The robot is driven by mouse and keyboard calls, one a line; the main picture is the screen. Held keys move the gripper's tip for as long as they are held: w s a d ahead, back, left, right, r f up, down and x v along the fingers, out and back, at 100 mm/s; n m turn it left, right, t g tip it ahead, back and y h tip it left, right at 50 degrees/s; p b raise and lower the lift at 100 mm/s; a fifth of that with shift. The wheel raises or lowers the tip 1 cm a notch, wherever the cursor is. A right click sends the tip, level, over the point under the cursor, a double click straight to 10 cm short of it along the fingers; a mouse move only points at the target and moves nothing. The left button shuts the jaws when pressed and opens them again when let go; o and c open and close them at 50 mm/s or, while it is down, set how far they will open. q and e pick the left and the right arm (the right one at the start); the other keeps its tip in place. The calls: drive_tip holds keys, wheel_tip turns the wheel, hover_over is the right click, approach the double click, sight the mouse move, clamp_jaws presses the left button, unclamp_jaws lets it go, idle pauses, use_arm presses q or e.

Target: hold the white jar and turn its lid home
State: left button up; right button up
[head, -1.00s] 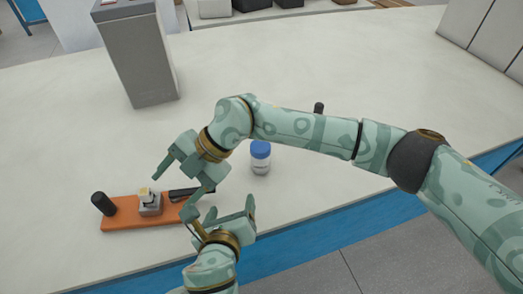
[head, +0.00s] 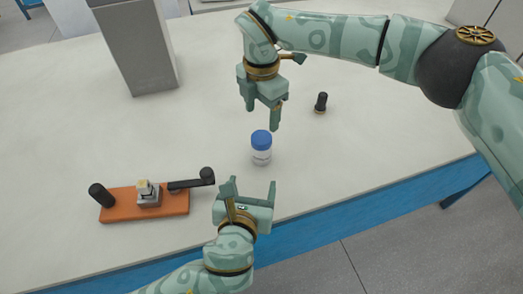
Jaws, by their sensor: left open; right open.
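The white jar (head: 261,157) stands upright on the table in the head view, with its blue lid (head: 261,139) on top. Whether the lid is fully seated cannot be told. My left gripper (head: 252,188) is open and empty, just below the jar in the picture, its fingers pointing towards it and apart from it. My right gripper (head: 262,118) is open and empty above the jar in the picture, its fingers pointing down towards the lid. I see no contact between either gripper and the jar.
An orange board (head: 175,205) with a small clamp-like fixture (head: 148,194), a black knob (head: 101,195) and a black crank handle (head: 192,183) lies at the left. A small black-topped object (head: 321,103) stands right of the jar. A grey box (head: 138,50) stands behind. The table (head: 370,140) is clear at the right.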

sight(261, 152)
use_arm(q)
drive_tip(key=x, duration=1.6)
drive_tip(key=shift+d, duration=0.1)
